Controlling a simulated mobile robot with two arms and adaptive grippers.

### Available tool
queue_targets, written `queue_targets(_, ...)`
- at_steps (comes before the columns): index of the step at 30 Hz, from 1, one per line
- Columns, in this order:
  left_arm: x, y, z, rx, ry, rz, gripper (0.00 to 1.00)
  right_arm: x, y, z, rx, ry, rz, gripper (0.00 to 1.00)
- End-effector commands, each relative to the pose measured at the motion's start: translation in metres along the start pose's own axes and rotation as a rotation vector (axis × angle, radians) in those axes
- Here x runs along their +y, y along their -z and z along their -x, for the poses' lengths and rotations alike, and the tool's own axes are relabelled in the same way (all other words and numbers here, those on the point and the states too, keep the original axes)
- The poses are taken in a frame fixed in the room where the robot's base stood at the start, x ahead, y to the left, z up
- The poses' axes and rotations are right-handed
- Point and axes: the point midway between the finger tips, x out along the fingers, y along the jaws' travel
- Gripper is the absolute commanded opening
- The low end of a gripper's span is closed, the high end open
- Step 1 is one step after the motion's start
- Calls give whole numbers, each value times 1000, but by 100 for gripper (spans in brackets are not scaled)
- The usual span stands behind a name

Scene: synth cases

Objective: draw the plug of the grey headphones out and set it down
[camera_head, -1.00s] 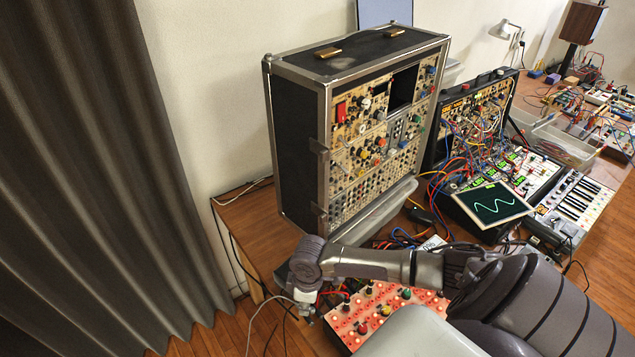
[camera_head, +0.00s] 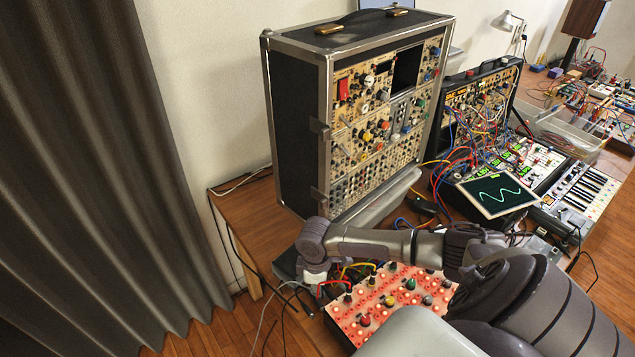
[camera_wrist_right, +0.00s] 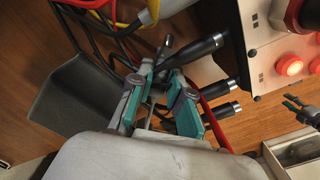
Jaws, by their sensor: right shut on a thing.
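The headphones do not show; only thin cables do. A grey cable (camera_head: 268,316) runs from beside my right gripper (camera_head: 309,291) and hangs past the table's left end. In the right wrist view my right gripper (camera_wrist_right: 166,84) has its teal fingers close together, shut on a plug that they mostly hide. I cannot tell for sure whose plug it is. Several other black plugs stand close around the fingers, one just above (camera_wrist_right: 200,48) and one to the right (camera_wrist_right: 222,111). The red-lit panel box (camera_head: 345,315) is right of the gripper. My left gripper is out of view.
A dark angled tray (camera_wrist_right: 75,100) lies left of the fingers, on the wood. Red and yellow cables crowd the gripper. A tall synth case (camera_head: 290,130) stands behind. Bare tabletop (camera_head: 240,225) shows at the left; more synths and a screen (camera_head: 497,195) are at the right.

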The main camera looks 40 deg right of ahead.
Motion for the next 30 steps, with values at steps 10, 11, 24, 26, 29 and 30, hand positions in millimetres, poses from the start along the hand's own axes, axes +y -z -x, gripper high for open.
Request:
queue_targets(10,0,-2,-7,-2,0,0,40,0,0,-6,1,0,0,0)
queue_targets(11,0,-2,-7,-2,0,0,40,0,0,-6,1,0,0,0)
queue_targets(24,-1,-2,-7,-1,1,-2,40,0,0,-6,1,0,0,47)
queue_targets(26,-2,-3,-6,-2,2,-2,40,0,0,-5,1,0,0,47)
queue_targets(29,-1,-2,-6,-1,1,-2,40,0,1,3,4,-1,1,47)
queue_targets(30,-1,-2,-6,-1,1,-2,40,0,1,9,3,-1,1,47)
